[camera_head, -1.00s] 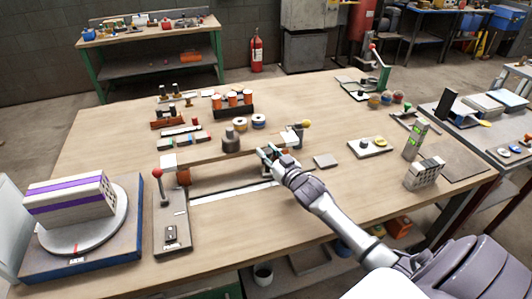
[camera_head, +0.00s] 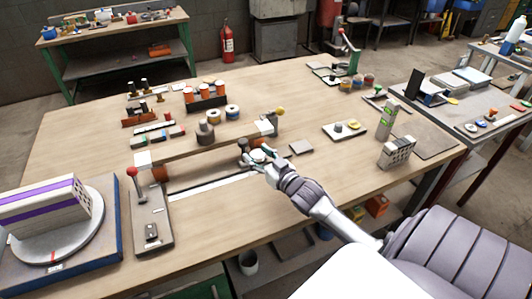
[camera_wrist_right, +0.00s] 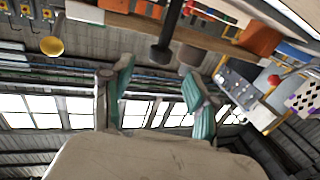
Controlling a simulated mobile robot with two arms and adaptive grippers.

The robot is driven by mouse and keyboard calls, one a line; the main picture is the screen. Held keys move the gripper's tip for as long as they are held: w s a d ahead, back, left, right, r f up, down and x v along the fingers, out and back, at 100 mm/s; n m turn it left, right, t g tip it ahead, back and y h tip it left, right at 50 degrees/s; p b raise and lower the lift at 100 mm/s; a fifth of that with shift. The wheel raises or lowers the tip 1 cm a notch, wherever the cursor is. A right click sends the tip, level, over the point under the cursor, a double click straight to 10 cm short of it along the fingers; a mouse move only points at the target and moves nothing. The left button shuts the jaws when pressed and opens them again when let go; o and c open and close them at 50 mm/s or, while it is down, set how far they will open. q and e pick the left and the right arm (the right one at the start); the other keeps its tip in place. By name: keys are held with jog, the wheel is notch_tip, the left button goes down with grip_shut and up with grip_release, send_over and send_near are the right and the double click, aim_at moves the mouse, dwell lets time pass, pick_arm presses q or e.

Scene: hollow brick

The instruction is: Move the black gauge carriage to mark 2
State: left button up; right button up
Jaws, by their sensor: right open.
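The black gauge carriage (camera_head: 243,146) seems to be the small dark knobbed piece at the rail, left of my right gripper; its base is partly hidden. A pale scale strip (camera_head: 208,187) runs along the front of the rail; its marks are too small to read. My right gripper (camera_head: 258,156) is close beside the carriage, and I cannot tell whether they touch. In the right wrist view, its teal fingers (camera_wrist_right: 160,95) are spread and empty. A dark post with a wide end (camera_wrist_right: 163,45), probably the carriage's knob, shows beyond the gap. My left gripper is not in view.
A red-knobbed lever (camera_head: 133,178) stands on a plate at the rail's left end. A dark weight (camera_head: 205,133) stands behind the rail, and a yellow ball (camera_head: 280,111) at its right end. A purple-striped box (camera_head: 45,208) sits at far left. The table's front middle is clear.

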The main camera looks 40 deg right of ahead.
jog(key=s, duration=0.4)
jog(key=shift+s, duration=0.25)
dwell(0.3)
